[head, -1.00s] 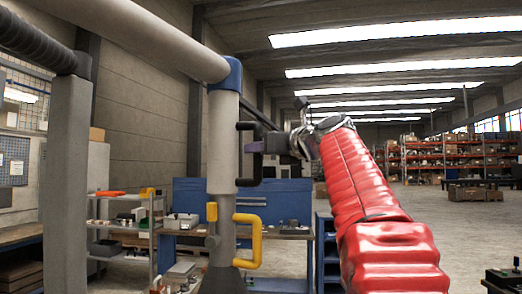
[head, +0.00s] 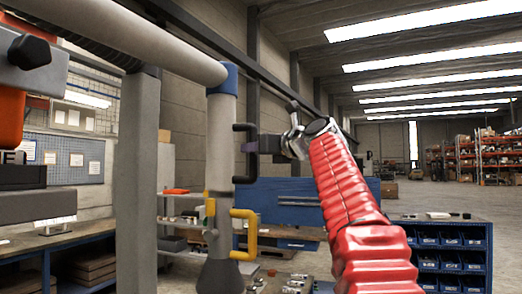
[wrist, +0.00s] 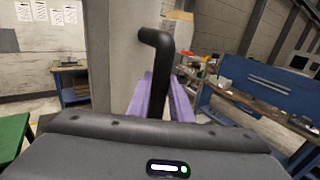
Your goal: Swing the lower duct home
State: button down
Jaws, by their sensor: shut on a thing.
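The duct arm has a long grey upper tube (head: 165,42), a blue elbow collar (head: 224,77) and a grey lower duct (head: 220,140) hanging down from it to a dark flared hood (head: 221,274). A black handle (head: 237,153) is on the lower duct's right side, with a yellow handle (head: 253,235) below it. My gripper (head: 252,147) is shut on the black handle. In the wrist view, the purple fingers (wrist: 160,98) close around the upright bar of the black handle (wrist: 158,75). The bar's lower part is hidden by my gripper body.
A grey post (head: 137,190) stands left of the duct. Dark machinery with an orange part (head: 12,115) fills the left edge. Benches with a blue panel (head: 305,200) and a blue bin rack (head: 448,255) stand behind and right. Open floor lies at far right.

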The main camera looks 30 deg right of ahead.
jog(key=shift+w+a, duration=0.15)
jog(key=shift+w, duration=0.35)
jog(key=c, duration=1.6)
grip_release()
jog(key=shift+a, duration=0.1)
jog(key=shift+s, duration=0.1)
jog(key=s+d, duration=0.1)
jog(key=s, duration=0.8)
jog(key=s+d, duration=0.1)
jog(key=s, duration=0.3)
jog(key=shift+s+d+f, duration=0.1)
jog(key=shift+s+d, duration=0.1)
jog(key=shift+d, duration=0.1)
jog(key=shift+n, duration=0.3)
